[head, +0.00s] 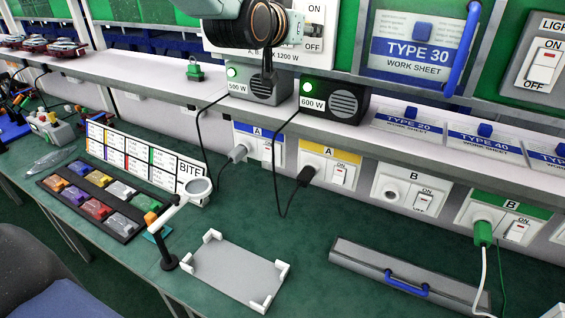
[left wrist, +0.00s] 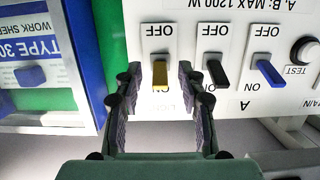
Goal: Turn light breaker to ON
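The breaker panel (head: 312,30) is on the wall at the top of the head view, mostly covered by my left arm. In the left wrist view the panel (left wrist: 190,12) appears upside down, with a yellow lever (left wrist: 160,76), a black lever (left wrist: 215,72) and a blue lever (left wrist: 269,72) between OFF and ON labels. The label by the yellow lever is partly hidden. My left gripper (left wrist: 157,78) is open, with one finger on each side of the yellow lever. Contact cannot be told. My right gripper is not in view.
A blue-handled TYPE 30 work sheet case (head: 415,45) is right of the panel. A LIGHT switch (head: 541,70) is at the far right.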

